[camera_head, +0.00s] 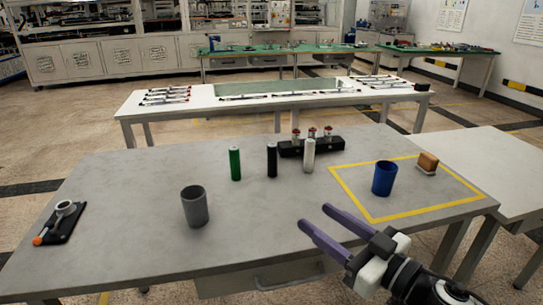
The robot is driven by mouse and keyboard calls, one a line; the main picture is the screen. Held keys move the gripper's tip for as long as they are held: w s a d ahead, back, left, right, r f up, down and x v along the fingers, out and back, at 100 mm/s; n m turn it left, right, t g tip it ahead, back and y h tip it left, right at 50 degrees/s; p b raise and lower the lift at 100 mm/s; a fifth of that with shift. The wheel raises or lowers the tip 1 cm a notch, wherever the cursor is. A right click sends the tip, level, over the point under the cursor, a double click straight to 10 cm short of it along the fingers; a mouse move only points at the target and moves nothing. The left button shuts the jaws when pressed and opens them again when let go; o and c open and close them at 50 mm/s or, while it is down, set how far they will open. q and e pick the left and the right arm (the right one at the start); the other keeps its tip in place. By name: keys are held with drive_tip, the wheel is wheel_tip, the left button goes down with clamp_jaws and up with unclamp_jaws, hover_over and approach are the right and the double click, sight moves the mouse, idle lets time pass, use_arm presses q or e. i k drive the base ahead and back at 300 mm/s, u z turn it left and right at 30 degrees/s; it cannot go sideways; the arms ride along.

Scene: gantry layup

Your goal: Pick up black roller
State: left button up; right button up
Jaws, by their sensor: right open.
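The black roller (272,160) stands upright on the grey table, between a green roller (235,163) on its left and a white roller (308,155) on its right. It looks like a slim dark cylinder. My right gripper (317,222) is at the front right of the table, with its two purple fingers apart and nothing between them. Its fingers point toward the upper left, and the black roller is farther back, up and left of them. My left gripper is not in view.
A black holder (290,149) with small fittings is behind the rollers. A grey cup (194,206) is at front left. A blue cup (384,178) stands inside a yellow outline; a brown-topped block (428,162) is at right. A black tray (60,223) lies far left.

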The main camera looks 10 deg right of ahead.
sight(273, 148)
drive_tip(key=i, duration=0.9)
